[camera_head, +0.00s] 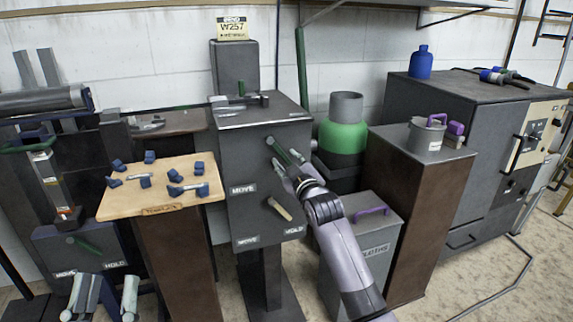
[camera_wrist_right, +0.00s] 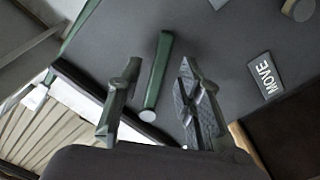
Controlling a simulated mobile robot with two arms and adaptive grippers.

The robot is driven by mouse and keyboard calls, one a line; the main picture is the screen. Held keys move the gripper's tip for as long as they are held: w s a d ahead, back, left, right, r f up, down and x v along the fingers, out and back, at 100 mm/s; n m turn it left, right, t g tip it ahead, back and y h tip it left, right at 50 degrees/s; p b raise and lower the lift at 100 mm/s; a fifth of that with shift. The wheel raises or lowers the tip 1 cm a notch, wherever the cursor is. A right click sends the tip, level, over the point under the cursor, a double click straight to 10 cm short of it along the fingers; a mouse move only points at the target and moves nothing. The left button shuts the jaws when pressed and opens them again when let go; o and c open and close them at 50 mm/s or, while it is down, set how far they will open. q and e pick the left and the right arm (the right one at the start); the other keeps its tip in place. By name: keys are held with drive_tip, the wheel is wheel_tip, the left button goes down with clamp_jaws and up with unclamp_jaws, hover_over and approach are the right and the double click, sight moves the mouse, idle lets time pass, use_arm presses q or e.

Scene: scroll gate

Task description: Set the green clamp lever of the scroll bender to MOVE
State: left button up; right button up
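The central dark grey machine (camera_head: 250,175) carries a green lever (camera_head: 276,150) on its front, slanting down to the right. A MOVE label (camera_head: 243,190) is at its left. In the right wrist view the green lever (camera_wrist_right: 158,72) lies between the two fingers of my right gripper (camera_wrist_right: 160,68), with a gap on both sides. That MOVE label also shows in the wrist view (camera_wrist_right: 265,75). My right gripper (camera_head: 291,174) covers the lever's lower end in the head view. My left gripper (camera_head: 106,290) is open and empty at the bottom left.
A beige lever (camera_head: 280,208) sits lower on the same machine, above MOVE and HOLD labels. Another machine at the left has a dark green lever (camera_head: 88,245). A wooden board (camera_head: 160,205) with blue-ended parts and a green-and-grey container (camera_head: 343,138) flank the central machine.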

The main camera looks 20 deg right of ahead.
drive_tip(key=shift+w, duration=0.55)
drive_tip(key=shift+c, duration=0.2)
clamp_jaws()
idle(0.4)
